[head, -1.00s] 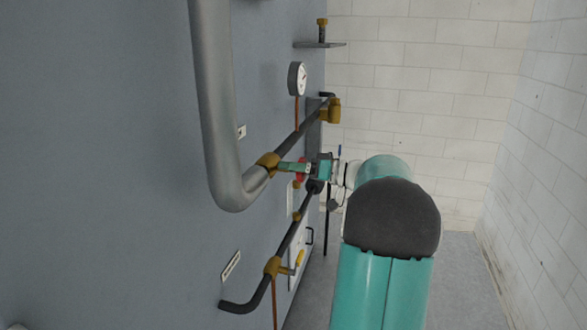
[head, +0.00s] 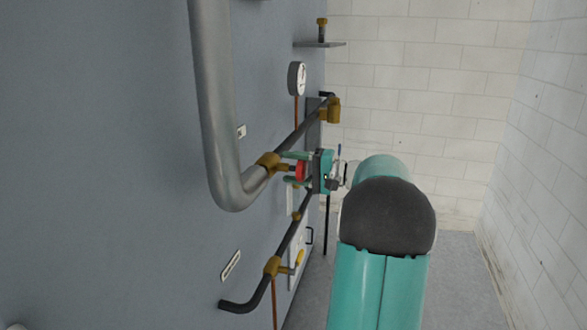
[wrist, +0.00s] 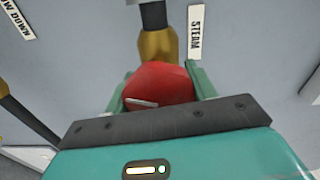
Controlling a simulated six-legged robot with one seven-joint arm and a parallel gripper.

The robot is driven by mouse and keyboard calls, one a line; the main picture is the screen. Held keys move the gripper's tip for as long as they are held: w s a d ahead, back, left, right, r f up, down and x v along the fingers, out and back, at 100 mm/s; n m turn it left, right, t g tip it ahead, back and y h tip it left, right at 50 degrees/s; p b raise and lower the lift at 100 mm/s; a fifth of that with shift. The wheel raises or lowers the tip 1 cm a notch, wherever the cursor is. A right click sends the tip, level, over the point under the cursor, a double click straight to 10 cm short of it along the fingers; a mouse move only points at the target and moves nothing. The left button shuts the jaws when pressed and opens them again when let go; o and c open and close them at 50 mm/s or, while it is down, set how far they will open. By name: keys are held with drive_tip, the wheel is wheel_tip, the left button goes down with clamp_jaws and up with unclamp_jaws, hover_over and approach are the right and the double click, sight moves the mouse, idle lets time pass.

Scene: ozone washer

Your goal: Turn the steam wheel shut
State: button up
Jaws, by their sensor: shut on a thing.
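The red steam wheel (wrist: 158,84) sits on a brass valve body (wrist: 158,46) below a dark pipe in the wrist view, beside a white label reading STEAM (wrist: 195,32). In the head view the wheel (head: 300,171) faces right from the brass valve (head: 268,163) at the end of the big grey pipe. My gripper (wrist: 157,92) has one green finger on each side of the wheel and is shut on it. In the head view my gripper (head: 300,168) reaches in from the right. Part of the wheel is hidden behind the gripper body.
A lower valve with a yellow handle (head: 299,258) is on the dark pipe below. Floor to the right is open.

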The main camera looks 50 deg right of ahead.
drive_tip(key=m, duration=0.4)
drive_tip(key=shift+m, duration=0.3)
drive_tip(key=m, duration=0.3)
drive_tip(key=shift+f+m, duration=0.1)
drive_tip(key=shift+m, duration=0.2)
drive_tip(key=m, duration=0.4)
drive_tip(key=shift+a, duration=0.1)
drive_tip(key=m, duration=0.8)
drive_tip(key=shift+s+a+m, duration=0.1)
drive_tip(key=shift+m, duration=0.2)
drive_tip(key=m, duration=0.3)
drive_tip(key=shift+m, duration=0.4)
drive_tip(key=m, duration=0.3)
drive_tip(key=shift+a, duration=0.1)
drive_tip(key=shift+m, duration=2)
